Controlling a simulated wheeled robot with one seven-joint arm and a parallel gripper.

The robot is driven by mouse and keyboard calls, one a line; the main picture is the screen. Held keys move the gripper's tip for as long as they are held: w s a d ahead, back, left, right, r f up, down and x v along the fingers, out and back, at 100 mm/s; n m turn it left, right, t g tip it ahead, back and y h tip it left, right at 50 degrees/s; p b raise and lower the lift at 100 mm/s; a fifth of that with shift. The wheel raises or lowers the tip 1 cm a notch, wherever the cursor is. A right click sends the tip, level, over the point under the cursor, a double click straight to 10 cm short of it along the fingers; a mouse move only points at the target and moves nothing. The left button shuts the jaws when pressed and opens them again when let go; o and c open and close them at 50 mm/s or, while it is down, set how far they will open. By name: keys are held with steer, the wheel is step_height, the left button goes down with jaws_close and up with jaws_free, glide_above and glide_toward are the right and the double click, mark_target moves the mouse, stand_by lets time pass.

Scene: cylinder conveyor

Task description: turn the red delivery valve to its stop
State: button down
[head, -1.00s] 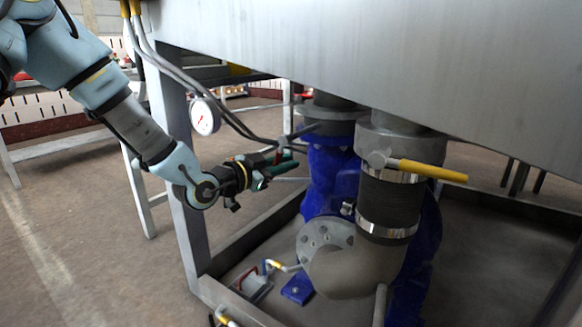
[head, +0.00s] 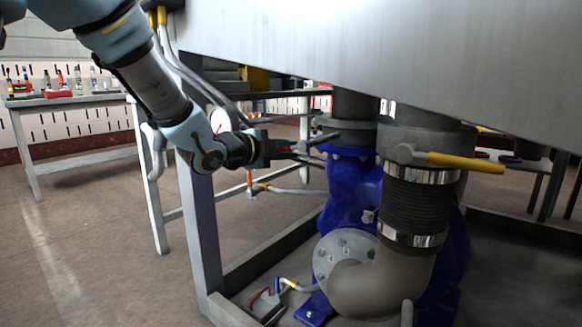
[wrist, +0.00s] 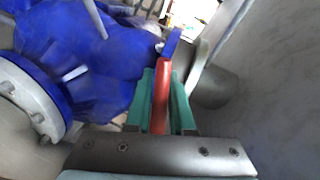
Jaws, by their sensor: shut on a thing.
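The red valve handle (wrist: 161,95) stands between the two green fingers of my gripper (wrist: 163,102) in the wrist view. The fingers are shut on it, one along each side. In the head view my gripper (head: 283,148) reaches in from the left, under the tank, beside the blue pump body (head: 345,190). There the handle is mostly hidden by the gripper, with only a small red trace at the fingers. The valve's pivot cannot be made out.
A yellow-handled lever (head: 460,162) on the grey pipe is to the right. A pressure gauge (head: 220,121) and hoses hang behind my wrist. The steel frame leg (head: 200,240) stands close below my forearm. A blue plate (wrist: 173,42) lies just beyond the handle.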

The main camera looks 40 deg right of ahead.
steer(key=shift+w+a+r+m+t+b, duration=0.1)
steer(key=shift+w+r+m+t+b, duration=0.1)
steer(key=shift+r+m+b, duration=0.35)
steer(key=shift+w+r+m+t+b, duration=0.1)
steer(key=shift+r+m+t+b, duration=0.2)
steer(key=shift+m+b, duration=0.4)
steer(key=shift+r, duration=0.15)
steer(key=c, duration=0.8)
jaws_free()
steer(key=shift+s, duration=0.1)
steer(key=p+v, duration=0.3)
steer(key=v, duration=0.7)
steer(key=shift+a+r, duration=0.1)
steer(key=shift+a, duration=0.25)
